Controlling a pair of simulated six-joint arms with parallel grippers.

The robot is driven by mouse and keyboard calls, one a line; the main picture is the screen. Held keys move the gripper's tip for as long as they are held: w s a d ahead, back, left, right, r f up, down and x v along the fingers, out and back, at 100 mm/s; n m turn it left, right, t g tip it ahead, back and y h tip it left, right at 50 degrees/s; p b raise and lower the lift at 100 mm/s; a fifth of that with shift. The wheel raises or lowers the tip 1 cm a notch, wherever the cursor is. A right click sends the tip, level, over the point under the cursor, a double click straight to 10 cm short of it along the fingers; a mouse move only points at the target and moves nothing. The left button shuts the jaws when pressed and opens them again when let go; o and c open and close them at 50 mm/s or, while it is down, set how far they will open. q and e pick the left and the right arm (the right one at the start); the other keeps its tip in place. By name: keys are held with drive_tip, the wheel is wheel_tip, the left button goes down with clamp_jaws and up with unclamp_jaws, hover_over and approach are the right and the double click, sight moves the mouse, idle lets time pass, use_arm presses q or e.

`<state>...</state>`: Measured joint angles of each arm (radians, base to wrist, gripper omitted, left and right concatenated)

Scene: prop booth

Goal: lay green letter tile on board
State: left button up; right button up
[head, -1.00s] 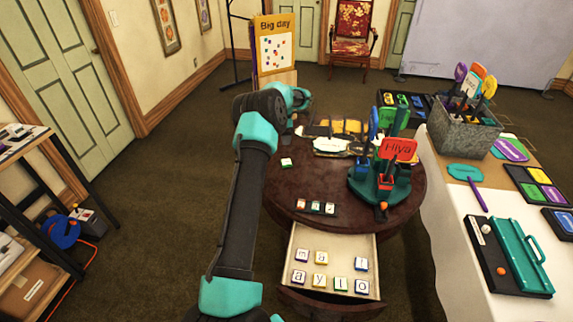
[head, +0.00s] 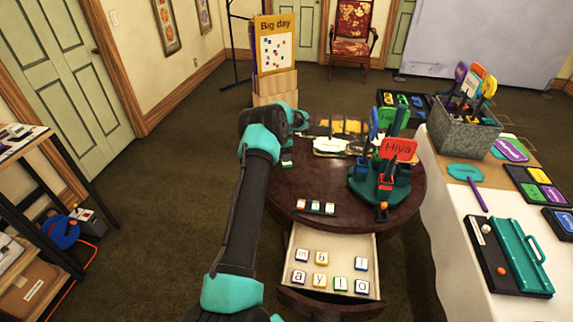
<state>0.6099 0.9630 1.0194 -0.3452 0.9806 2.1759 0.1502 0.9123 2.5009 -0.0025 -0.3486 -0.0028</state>
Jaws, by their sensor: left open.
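A small green-edged letter tile (head: 287,163) lies on the left part of the round dark table. Its top is now mostly hidden by my left gripper (head: 287,149), which is open just above or around it; I cannot tell if they touch. A narrow dark board (head: 316,208) holding several letter tiles lies near the table's front edge. My right gripper is not in view.
An open drawer (head: 333,243) below the table front holds several letter tiles. A green stand (head: 365,188) with a red "Hiya" sign (head: 398,149) stands on the table's right. Bare tabletop lies between tile and board.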

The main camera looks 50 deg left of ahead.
use_arm(q)
drive_tip(key=shift+d+f, duration=0.15)
drive_tip(key=shift+f, duration=1.15)
drive_tip(key=shift+d+f, duration=0.1)
drive_tip(key=shift+f, duration=1.15)
drive_tip(key=shift+c, duration=0.4)
drive_tip(key=c, duration=1)
drive_tip(key=shift+r, duration=0.15)
drive_tip(key=shift+r, duration=0.6)
drive_tip(key=shift+s+d+r, duration=0.1)
drive_tip(key=shift+d+r, duration=0.05)
drive_tip(key=shift+r, duration=0.4)
drive_tip(key=shift+s+d+r, duration=0.1)
drive_tip(key=shift+r, duration=0.45)
drive_tip(key=s+d, duration=0.3)
drive_tip(key=d, duration=0.1)
drive_tip(key=s+d+r, duration=0.1)
drive_tip(key=s+d, duration=0.6)
drive_tip(key=shift+d+r, duration=0.15)
drive_tip(key=shift+d, duration=0.2)
